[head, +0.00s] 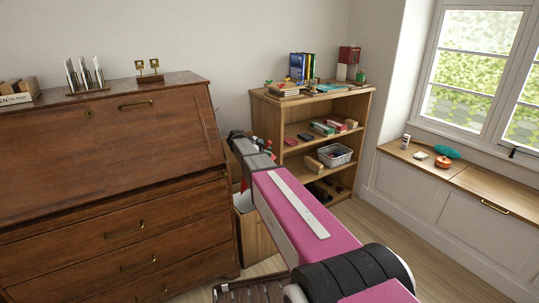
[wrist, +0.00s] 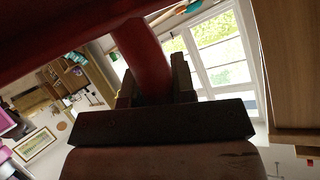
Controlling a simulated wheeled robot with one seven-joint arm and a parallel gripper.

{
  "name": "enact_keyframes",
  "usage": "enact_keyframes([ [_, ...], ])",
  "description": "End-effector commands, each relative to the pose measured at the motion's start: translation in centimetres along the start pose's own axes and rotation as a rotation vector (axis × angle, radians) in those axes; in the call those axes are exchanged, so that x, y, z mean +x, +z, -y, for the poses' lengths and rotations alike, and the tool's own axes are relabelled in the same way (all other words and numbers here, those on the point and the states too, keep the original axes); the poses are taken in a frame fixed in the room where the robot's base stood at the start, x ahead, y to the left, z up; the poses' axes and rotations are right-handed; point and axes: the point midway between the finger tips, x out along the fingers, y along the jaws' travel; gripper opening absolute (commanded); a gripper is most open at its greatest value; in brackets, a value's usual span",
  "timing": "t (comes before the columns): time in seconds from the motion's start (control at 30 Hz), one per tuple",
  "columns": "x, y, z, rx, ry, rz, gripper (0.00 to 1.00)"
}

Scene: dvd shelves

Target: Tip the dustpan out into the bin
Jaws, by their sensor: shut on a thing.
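In the wrist view, my gripper (wrist: 153,84) is shut on the handle of a dark red dustpan (wrist: 145,55). The handle passes between the two dark fingers. A broad dark red part (wrist: 55,35) of the dustpan fills the upper left of that view. Its contents cannot be made out. In the head view my arm reaches toward the gap between the bureau and the shelf, and it hides the gripper and most of the dustpan. A pale-sided box (head: 244,202) stands in that gap, partly hidden. I cannot tell whether it is the bin.
A wooden bureau (head: 110,165) stands at the left, with small ornaments on top. A low bookshelf (head: 312,146) with books, boxes and a basket (head: 334,155) stands behind my arm. A window seat (head: 480,185) runs along the right. Bare floor (head: 385,235) lies between.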

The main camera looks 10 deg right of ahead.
Motion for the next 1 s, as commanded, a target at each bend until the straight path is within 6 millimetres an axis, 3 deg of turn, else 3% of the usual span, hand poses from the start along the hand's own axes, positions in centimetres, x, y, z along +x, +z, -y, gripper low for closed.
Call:
enact_keyframes([
  [1.0,0.51,-0.41,-0.51,0.012,-0.006,0.024,0.03],
])
